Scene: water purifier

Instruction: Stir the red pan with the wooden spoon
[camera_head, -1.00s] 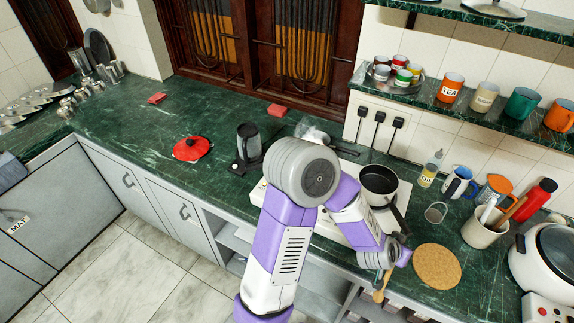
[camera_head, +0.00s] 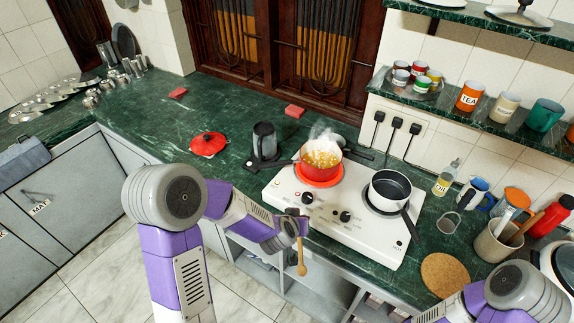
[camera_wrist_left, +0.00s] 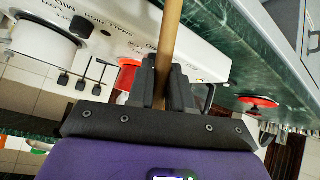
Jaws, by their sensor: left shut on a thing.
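The red pan (camera_head: 320,160) stands on the left burner of the white stove, with yellowish food and steam in it. My left gripper (camera_head: 298,226) is shut on the wooden spoon (camera_head: 302,262) at the front of the stove, below and left of the pan. The spoon's head hangs downward, apart from the pan. In the left wrist view the spoon's handle (camera_wrist_left: 170,40) runs between the fingers (camera_wrist_left: 176,85), and part of the red pan (camera_wrist_left: 126,76) shows behind them. My right arm is at the lower right in the head view; its gripper is out of frame.
A cork mat (camera_head: 444,273) and utensil holder (camera_head: 492,243) are to the right.

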